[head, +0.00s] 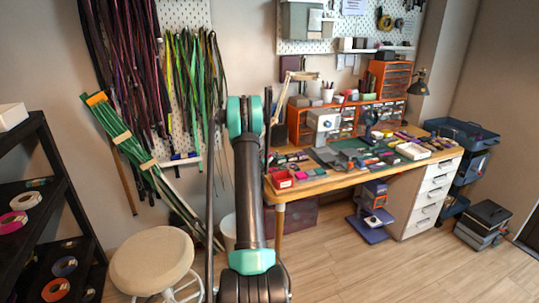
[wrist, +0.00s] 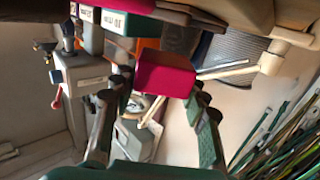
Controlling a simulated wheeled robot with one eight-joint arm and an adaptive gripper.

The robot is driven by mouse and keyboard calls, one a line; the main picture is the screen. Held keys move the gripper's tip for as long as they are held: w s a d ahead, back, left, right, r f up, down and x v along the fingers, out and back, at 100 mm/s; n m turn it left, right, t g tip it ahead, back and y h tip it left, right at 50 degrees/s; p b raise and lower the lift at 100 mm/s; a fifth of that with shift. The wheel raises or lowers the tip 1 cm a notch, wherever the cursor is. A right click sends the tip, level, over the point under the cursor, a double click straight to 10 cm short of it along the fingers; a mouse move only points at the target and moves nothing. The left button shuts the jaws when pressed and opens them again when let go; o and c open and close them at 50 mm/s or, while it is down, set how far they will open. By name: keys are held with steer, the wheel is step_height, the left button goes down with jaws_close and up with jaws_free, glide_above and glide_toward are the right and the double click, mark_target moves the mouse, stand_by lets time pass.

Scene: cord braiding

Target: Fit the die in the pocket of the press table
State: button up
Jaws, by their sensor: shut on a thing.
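In the wrist view my gripper (wrist: 163,92) has its two fingers on either side of a magenta-red block (wrist: 165,76). It is shut on this block, which sits between the fingertips; I take it to be the die. In the head view my arm hides the gripper and the block. A grey machine also shows at the left of the wrist view (wrist: 82,80). The pocket cannot be made out in either view.
The wooden workbench (head: 345,180) carries many small items, a red tray (head: 282,179) and orange drawer units (head: 390,78). A blue machine (head: 372,212) stands beneath it. A round stool (head: 152,261) is at left. Cords hang behind my arm. Floor at right front is clear.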

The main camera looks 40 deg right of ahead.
steer(key=shift+s+a+f, duration=0.1)
steer(key=shift+s+f, duration=0.05)
steer(key=shift+f, duration=0.3)
steer(key=o, duration=1.2)
steer(key=shift+o, duration=0.2)
steer(key=shift+r, duration=0.1)
